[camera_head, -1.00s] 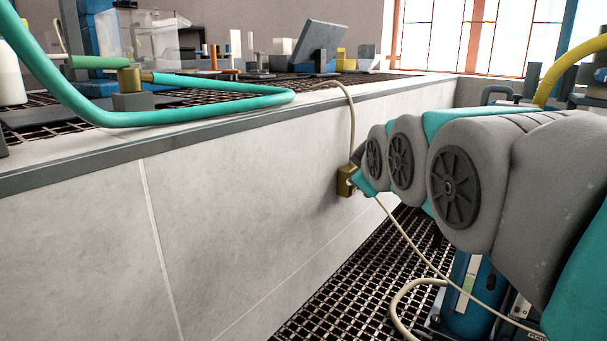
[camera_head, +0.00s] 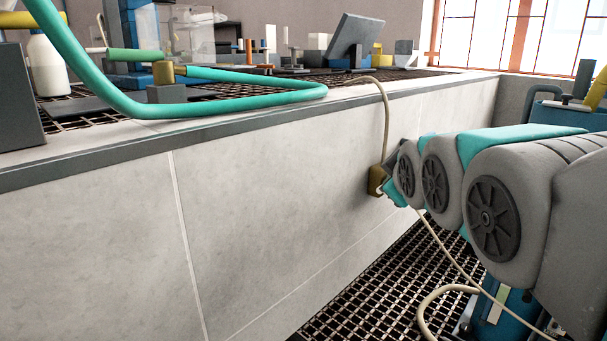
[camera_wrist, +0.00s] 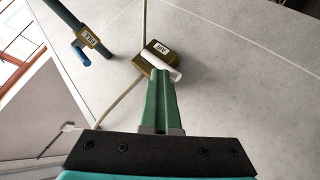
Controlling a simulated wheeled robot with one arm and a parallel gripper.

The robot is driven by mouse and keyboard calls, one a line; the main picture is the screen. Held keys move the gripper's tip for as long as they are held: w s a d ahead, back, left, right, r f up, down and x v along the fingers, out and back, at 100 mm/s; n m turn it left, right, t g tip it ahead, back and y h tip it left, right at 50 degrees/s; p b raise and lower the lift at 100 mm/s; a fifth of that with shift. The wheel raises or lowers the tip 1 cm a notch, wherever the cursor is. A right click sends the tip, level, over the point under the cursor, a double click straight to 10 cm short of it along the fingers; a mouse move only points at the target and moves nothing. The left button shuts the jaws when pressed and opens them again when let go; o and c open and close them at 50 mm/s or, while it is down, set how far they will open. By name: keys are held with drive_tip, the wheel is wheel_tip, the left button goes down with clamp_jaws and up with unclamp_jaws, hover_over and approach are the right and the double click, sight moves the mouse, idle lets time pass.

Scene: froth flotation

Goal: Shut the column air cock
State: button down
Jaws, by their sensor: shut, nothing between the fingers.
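The air cock (camera_wrist: 151,47) is a small brass block with a white label that seems to read AIR. A white bar handle (camera_wrist: 175,75) lies slantwise across its near side, and a thin cream hose runs from it. In the head view the brass block (camera_head: 376,180) sits against the pale front wall of the bench, partly hidden by my arm. My gripper (camera_wrist: 158,74) has its green fingers shut and empty, with the tips right at the white handle. I cannot tell whether they touch it.
A second brass cock (camera_wrist: 89,37) with a blue handle sits on a dark blue pipe at the left in the wrist view. The bench edge (camera_head: 130,153) carries a teal hose (camera_head: 240,103). Cream hose trails over the floor grating (camera_head: 370,300) below my arm.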

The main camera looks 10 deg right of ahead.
drive_tip(key=shift+w+d+f, duration=0.1)
drive_tip(key=shift+d+f, duration=0.1)
drive_tip(key=shift+f, duration=0.25)
drive_tip(key=shift+w+d+f, duration=0.1)
drive_tip(key=shift+d+f, duration=0.05)
drive_tip(key=shift+f, duration=0.25)
drive_tip(key=d+r+p+v, duration=0.1)
drive_tip(key=p+v, duration=0.1)
drive_tip(key=v, duration=1.1)
drive_tip(key=s+a+f+m+g+y+p, duration=0.1)
drive_tip(key=s+a+f+m+g+p, duration=0.2)
drive_tip(key=f, duration=0.4)
drive_tip(key=s+a+f+g+y+p, duration=0.1)
drive_tip(key=s+f+g+p, duration=0.3)
drive_tip(key=f, duration=0.4)
drive_tip(key=s+a+f+m+g+p, duration=0.3)
drive_tip(key=s+f+g, duration=0.3)
drive_tip(key=s, duration=0.5)
drive_tip(key=shift+f+m+g+y+p, duration=0.15)
drive_tip(key=shift+m+g+y+p, duration=0.15)
drive_tip(key=shift+m+g+p, duration=0.25)
